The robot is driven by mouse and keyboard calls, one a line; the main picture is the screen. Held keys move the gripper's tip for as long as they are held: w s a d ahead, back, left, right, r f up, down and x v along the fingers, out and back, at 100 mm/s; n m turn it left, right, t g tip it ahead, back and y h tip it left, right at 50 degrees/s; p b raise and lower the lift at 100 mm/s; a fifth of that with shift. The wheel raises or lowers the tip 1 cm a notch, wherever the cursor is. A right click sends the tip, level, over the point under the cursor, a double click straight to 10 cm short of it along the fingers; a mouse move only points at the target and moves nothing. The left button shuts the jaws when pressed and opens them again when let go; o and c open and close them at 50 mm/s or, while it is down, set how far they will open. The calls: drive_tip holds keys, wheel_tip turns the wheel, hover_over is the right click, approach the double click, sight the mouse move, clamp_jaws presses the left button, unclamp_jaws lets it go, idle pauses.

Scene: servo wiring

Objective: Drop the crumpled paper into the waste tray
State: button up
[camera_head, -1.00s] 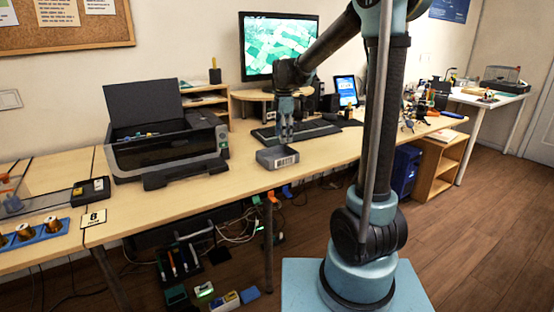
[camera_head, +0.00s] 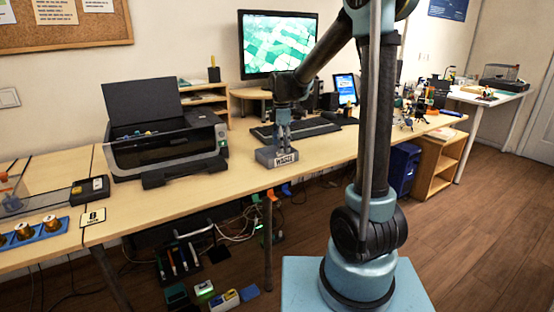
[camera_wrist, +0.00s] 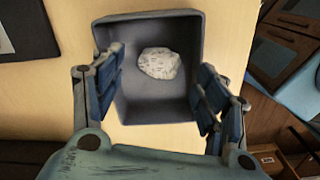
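The grey waste tray (camera_head: 281,162), with a white WASTE label on its front, sits at the front edge of the long desk. In the wrist view the tray (camera_wrist: 146,20) is seen from above, and the crumpled white paper (camera_wrist: 160,63) lies inside it, nearer the far wall. My gripper (camera_wrist: 162,78) is open, with its two fingers apart on either side of the paper and not touching it. In the head view my gripper (camera_head: 283,142) is low, right over the tray, and the tray's inside is hidden.
A black printer (camera_head: 165,145) stands to the left of the tray. A keyboard (camera_head: 296,130) lies behind, below a monitor (camera_head: 278,45). The desk's front edge is close to the tray. Bare desk lies right of the tray.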

drive_tip(key=shift+r, duration=0.1)
idle(0.3)
wheel_tip(320, 180, up, 12)
idle(0.6)
drive_tip(key=s+d+f+m+t, duration=0.1)
drive_tip(key=s+d+f+m, duration=0.2)
drive_tip(key=s+d+m, duration=0.95)
drive_tip(key=s+d+f+m, duration=0.4)
drive_tip(key=s+f, duration=0.3)
drive_tip(key=s, duration=0.2)
drive_tip(key=s+d+f+m+t, duration=0.1)
drive_tip(key=s+d+f+m, duration=0.3)
drive_tip(key=s+f, duration=0.3)
drive_tip(key=s+d, duration=0.1)
drive_tip(key=s, duration=0.2)
drive_tip(key=shift+s+f+m, duration=0.15)
drive_tip(key=shift+f+m, duration=0.15)
drive_tip(key=shift+m, duration=0.05)
